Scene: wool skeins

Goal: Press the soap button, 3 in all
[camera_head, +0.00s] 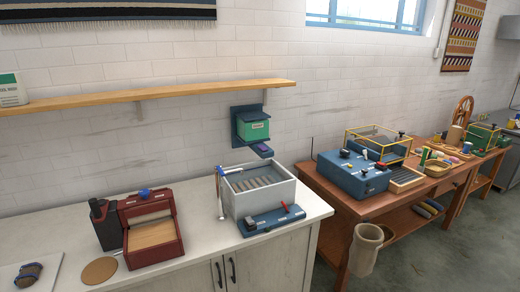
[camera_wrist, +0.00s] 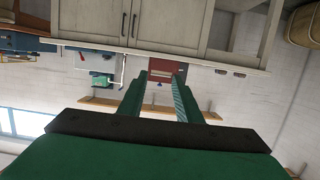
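A green soap dispenser (camera_head: 252,126) with a white label hangs on the tiled wall in a dark blue bracket, above the white ribbed basin. A small blue-purple piece (camera_head: 262,149) juts out below it; I cannot tell for sure whether this is the soap button. In the upside-down wrist view a small green shape (camera_wrist: 101,80) at the left looks like the dispenser. My gripper (camera_wrist: 160,82) shows only in the wrist view. Its two green fingers are apart with nothing between them, well away from the wall and counter.
The white basin (camera_head: 259,190) has a tap at its left and a blue panel (camera_head: 270,221) with a red lever in front. A dark red box (camera_head: 152,229) stands on the counter's left. A wooden shelf (camera_head: 140,95) runs along the wall. A wooden table with blue equipment (camera_head: 352,175) stands at right.

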